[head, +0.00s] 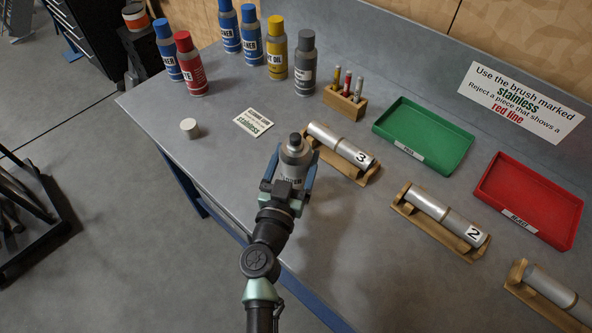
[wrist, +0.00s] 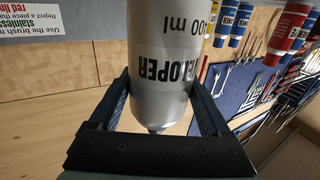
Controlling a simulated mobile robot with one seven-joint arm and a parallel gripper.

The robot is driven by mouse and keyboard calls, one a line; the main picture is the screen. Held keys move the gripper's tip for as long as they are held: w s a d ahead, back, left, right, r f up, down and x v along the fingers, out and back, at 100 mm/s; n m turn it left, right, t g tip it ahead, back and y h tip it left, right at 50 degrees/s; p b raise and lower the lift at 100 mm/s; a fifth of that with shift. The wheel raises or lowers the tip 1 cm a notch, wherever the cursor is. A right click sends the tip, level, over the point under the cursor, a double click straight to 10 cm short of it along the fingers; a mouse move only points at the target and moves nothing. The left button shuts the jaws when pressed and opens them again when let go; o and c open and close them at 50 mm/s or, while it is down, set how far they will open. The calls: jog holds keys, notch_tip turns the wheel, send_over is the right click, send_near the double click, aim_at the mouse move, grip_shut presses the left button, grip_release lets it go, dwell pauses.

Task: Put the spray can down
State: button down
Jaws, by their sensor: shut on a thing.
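My gripper (head: 288,190) is shut on a silver-grey spray can (head: 293,160) with a dark nozzle and no cap. The can is upright in the head view, just left of the wooden cradle with the piece marked 3. In the wrist view the can (wrist: 160,65) stands between the two fingers of my gripper (wrist: 158,95), with "DEVELOPER" and "400 ml" upside down on its label. My gripper hides the can's base in the head view, so I cannot tell whether it touches the grey bench (head: 225,150).
A white cap (head: 189,128) and a small card (head: 254,122) lie left of the can. Blue, red, yellow and grey cans stand at the back, near a brush block (head: 345,101). Cradled pieces 3 (head: 341,147) and 2 (head: 446,216), a green tray (head: 423,135) and a red tray (head: 529,200) are to the right.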

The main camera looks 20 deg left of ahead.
notch_tip(320, 180, down, 3)
jog(key=shift+f+b, duration=0.15)
jog(key=shift+b, duration=1)
grip_release()
jog(key=shift+f, duration=0.1)
jog(key=shift+r, duration=0.25)
jog(key=s+d, duration=0.1)
jog(key=s, duration=1.1)
jog(key=shift+d, duration=0.3)
